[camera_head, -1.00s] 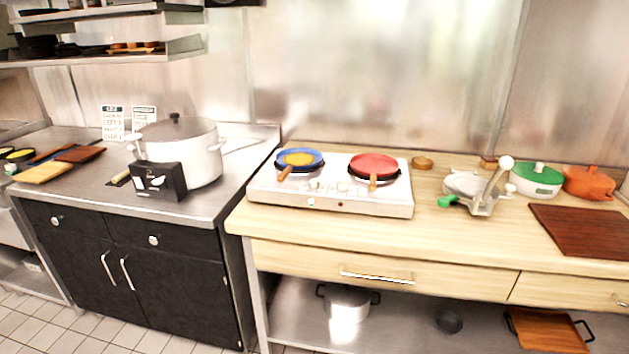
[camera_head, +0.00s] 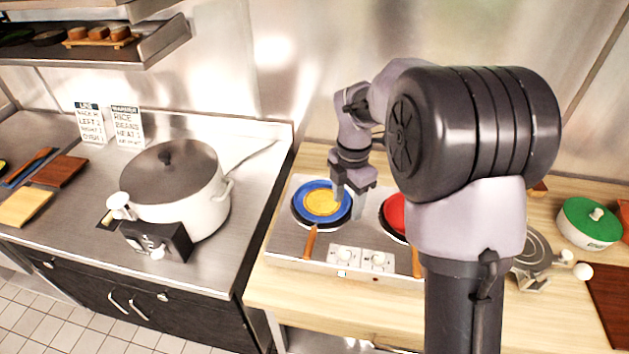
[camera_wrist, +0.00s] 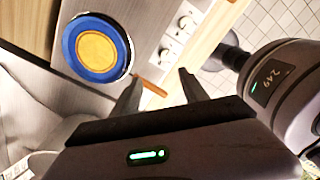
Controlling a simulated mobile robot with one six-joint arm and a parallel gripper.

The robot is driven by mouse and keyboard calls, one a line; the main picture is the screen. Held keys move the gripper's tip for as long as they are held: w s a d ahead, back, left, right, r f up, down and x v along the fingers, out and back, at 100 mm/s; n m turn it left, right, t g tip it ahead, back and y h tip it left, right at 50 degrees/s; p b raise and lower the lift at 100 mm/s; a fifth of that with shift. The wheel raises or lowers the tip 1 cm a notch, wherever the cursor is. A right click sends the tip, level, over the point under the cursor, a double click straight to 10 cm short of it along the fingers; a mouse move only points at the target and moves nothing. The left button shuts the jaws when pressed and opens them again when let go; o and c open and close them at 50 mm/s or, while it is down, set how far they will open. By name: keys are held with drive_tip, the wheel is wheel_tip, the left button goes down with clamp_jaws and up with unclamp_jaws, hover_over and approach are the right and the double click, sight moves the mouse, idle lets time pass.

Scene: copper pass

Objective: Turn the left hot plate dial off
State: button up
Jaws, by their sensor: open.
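The left dial (camera_head: 345,255) and the right dial (camera_head: 377,260) are side by side. In the wrist view the two dials (camera_wrist: 177,40) show at the top. A blue pan with yellow food (camera_head: 322,202) sits on the left burner and also shows in the wrist view (camera_wrist: 97,47). A red pan (camera_head: 396,213) on the right burner is partly hidden by my arm. My gripper (camera_head: 353,197) is open and empty, pointing down above the hot plate, behind the dials and touching neither.
The blue pan's wooden handle (camera_head: 309,241) extends forward left of the left dial. A large lidded pot (camera_head: 175,190) and a black control box (camera_head: 156,241) stand on the steel counter at left. A green-lidded pot (camera_head: 590,223) is at right.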

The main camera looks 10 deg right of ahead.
drive_tip(key=b, duration=0.2)
hover_over(344, 250)
wheel_tip(344, 250, down, 6)
wheel_tip(344, 250, down, 11)
drive_tip(key=shift+f+b, duration=0.1)
drive_tip(key=shift+b, duration=1.1)
drive_tip(key=shift+d, duration=0.1)
clamp_jaws()
